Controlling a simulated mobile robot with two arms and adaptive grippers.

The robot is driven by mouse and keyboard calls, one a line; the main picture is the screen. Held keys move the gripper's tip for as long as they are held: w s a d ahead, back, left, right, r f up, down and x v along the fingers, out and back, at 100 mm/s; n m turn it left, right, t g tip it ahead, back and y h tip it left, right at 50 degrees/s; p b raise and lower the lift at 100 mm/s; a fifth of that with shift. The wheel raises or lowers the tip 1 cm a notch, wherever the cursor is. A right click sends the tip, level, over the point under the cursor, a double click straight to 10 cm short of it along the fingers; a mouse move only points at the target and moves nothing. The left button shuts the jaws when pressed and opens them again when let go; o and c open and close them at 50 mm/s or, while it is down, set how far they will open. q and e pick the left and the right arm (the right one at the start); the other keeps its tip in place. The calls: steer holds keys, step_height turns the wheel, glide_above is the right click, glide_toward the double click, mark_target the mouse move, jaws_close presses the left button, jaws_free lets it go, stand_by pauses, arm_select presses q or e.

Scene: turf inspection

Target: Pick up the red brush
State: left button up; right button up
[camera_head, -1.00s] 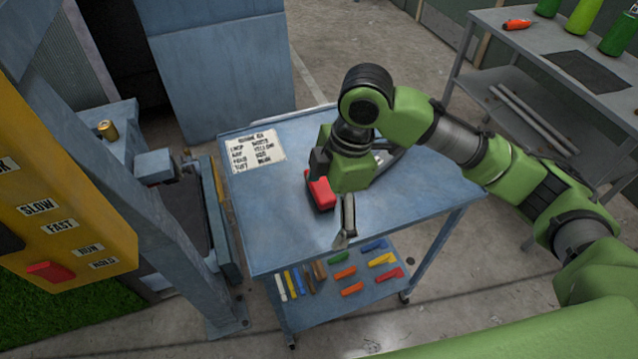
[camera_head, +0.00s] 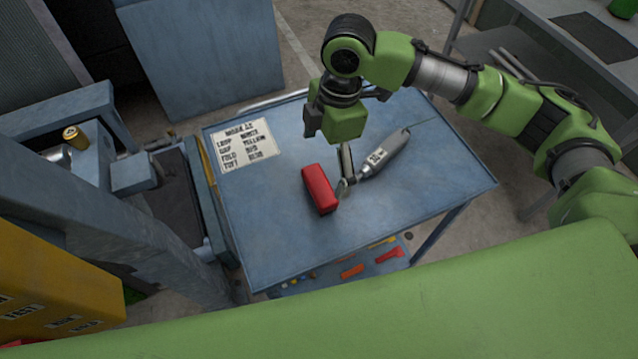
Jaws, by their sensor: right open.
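The red brush (camera_head: 320,189), a block with rounded edges, lies on the blue table top (camera_head: 430,185) left of a grey bottle-shaped tool (camera_head: 386,155). Its bristles cannot be seen. My right gripper (camera_head: 344,180) comes in from the upper right, pointing down, just right of the brush. It is open and holds nothing. One grey finger shows clearly; the other is hard to make out. Whether the visible finger touches the brush or the grey tool cannot be told. My left gripper is out of view.
A printed sign (camera_head: 246,146) lies at the table's far left. Orange and red pieces (camera_head: 352,271) lie on the shelf below. The table's front and right areas are clear.

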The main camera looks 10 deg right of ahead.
mark_target(321, 184)
steer(key=f, duration=0.3)
steer(key=shift+a+f, duration=0.25)
steer(key=shift+f, duration=0.1)
steer(key=shift+w+f, duration=0.1)
steer(key=shift+f, duration=0.1)
steer(key=f, duration=0.1)
steer(key=f+p, duration=0.2)
steer(key=f, duration=0.1)
steer(key=shift+s+a+f, duration=0.1)
steer(key=shift+s+a, duration=0.15)
steer(key=shift+s, duration=0.1)
steer(key=shift+f, duration=0.3)
steer(key=shift+w+a+f, duration=0.1)
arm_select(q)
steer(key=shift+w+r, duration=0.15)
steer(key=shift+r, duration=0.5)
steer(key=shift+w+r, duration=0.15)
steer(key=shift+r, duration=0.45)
arm_select(e)
steer(key=c, duration=1.1)
